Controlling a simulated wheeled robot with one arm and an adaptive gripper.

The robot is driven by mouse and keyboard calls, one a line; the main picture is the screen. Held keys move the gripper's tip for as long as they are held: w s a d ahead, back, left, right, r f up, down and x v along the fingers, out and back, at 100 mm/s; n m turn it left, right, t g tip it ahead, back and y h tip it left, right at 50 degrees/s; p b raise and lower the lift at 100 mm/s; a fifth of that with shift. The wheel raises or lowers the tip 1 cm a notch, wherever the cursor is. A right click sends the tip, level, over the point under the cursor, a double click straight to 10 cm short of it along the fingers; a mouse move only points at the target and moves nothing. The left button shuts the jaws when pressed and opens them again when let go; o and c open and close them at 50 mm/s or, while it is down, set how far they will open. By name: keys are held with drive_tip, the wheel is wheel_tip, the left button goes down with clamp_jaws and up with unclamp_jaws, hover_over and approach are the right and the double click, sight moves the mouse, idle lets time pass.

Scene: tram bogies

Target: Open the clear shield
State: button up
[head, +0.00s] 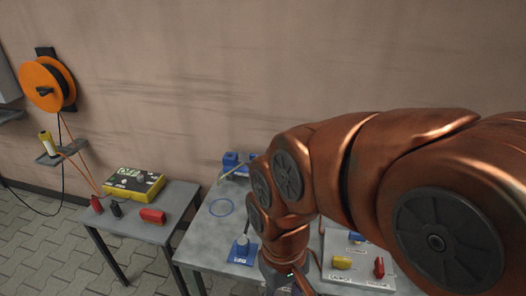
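I cannot make out a clear shield in the head view; it may be hidden behind my copper-coloured arm or lie outside the frame. My arm reaches in from the right and bends down over the grey table (207,238). Only a small part of my gripper (282,286) shows at the bottom edge, below the wrist. Its fingers cannot be made out, so I cannot tell whether it is open or holds anything.
A pale labelled panel (337,275) with a yellow part (342,262) and a red part (379,267) lies right of my wrist. A blue-based item (242,252) stands left of it. A side table (172,228) holds a yellow-black box (134,184). An orange reel (45,84) hangs on the wall.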

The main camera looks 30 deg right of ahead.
drive_tip(key=w+d+r+m+t+y+p, duration=0.15)
drive_tip(key=w+m, duration=0.25)
drive_tip(key=w, duration=0.6)
drive_tip(key=w+d+r+m+t+y, duration=0.1)
drive_tip(key=w+r+m, duration=0.2)
drive_tip(key=w, duration=0.7)
drive_tip(key=w+d+r+m+t+y+p, duration=0.15)
drive_tip(key=w+m, duration=0.25)
drive_tip(key=w, duration=0.7)
drive_tip(key=w+d+f+m+t+p, duration=0.1)
drive_tip(key=w+d+f+m, duration=0.1)
drive_tip(key=w+d+m, duration=0.6)
drive_tip(key=w+d+f+m+t+h+p, duration=0.1)
drive_tip(key=w+d+f+m, duration=0.2)
drive_tip(key=d, duration=0.6)
drive_tip(key=w+d+f+m+h, duration=0.15)
drive_tip(key=d+f+m, duration=0.25)
drive_tip(key=d, duration=0.5)
drive_tip(key=shift+y, duration=0.25)
drive_tip(key=shift+w+p+x, duration=0.2)
drive_tip(key=shift+p+x, duration=0.4)
drive_tip(key=shift+x, duration=1.35)
drive_tip(key=shift+w+p+x, duration=0.15)
drive_tip(key=shift+p+x, duration=0.45)
drive_tip(key=shift+x, duration=1.35)
drive_tip(key=shift+a+r, duration=0.15)
drive_tip(key=shift+r, duration=0.1)
clamp_jaws()
